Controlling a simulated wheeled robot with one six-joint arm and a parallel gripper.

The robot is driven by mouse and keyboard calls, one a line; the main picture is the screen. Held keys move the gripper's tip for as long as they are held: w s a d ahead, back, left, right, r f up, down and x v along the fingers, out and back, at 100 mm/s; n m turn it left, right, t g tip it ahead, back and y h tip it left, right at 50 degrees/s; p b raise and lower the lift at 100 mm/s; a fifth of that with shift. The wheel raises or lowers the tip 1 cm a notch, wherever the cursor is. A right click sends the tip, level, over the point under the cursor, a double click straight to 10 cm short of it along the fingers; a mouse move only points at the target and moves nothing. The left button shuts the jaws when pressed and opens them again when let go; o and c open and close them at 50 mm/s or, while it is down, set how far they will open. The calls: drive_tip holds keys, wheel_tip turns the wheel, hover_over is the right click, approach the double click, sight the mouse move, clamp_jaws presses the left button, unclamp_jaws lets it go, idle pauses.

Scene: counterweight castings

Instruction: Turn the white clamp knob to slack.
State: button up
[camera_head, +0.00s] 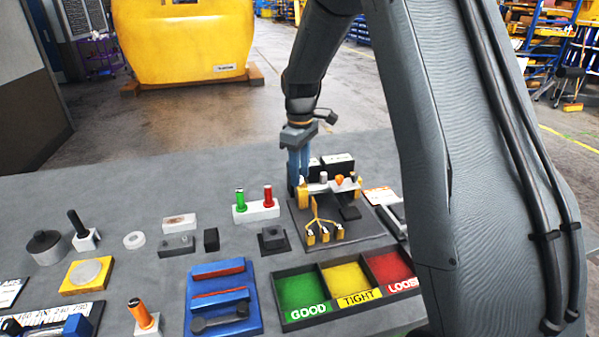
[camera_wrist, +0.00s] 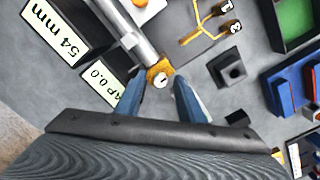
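In the wrist view a round white knob (camera_wrist: 161,80) with a dark mark sits in an orange-yellow clamp (camera_wrist: 158,68) at the end of a grey metal bar (camera_wrist: 120,30). My gripper (camera_wrist: 158,88) is open, with its blue fingers on either side of the clamp end and the knob between them. I cannot tell whether a finger touches the clamp. In the head view my gripper (camera_head: 298,186) points down at the left end of the fixture plate (camera_head: 360,228). A yellow clamp part (camera_head: 303,197) shows beside the fingers there; the white knob cannot be made out.
An orange knob (camera_head: 339,181) stands further along the fixture. A three-part tray (camera_head: 285,322) lies nearer, and a block with green and red pegs (camera_head: 256,212) stands left. Black label blocks (camera_head: 338,165) stand just behind the fixture.

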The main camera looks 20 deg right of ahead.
drive_tip(key=shift+r, duration=0.1)
wheel_tip(320, 180, up, 8)
drive_tip(key=b, duration=0.2)
drive_tip(key=shift+f+b, duration=0.2)
drive_tip(key=shift+b, duration=0.1)
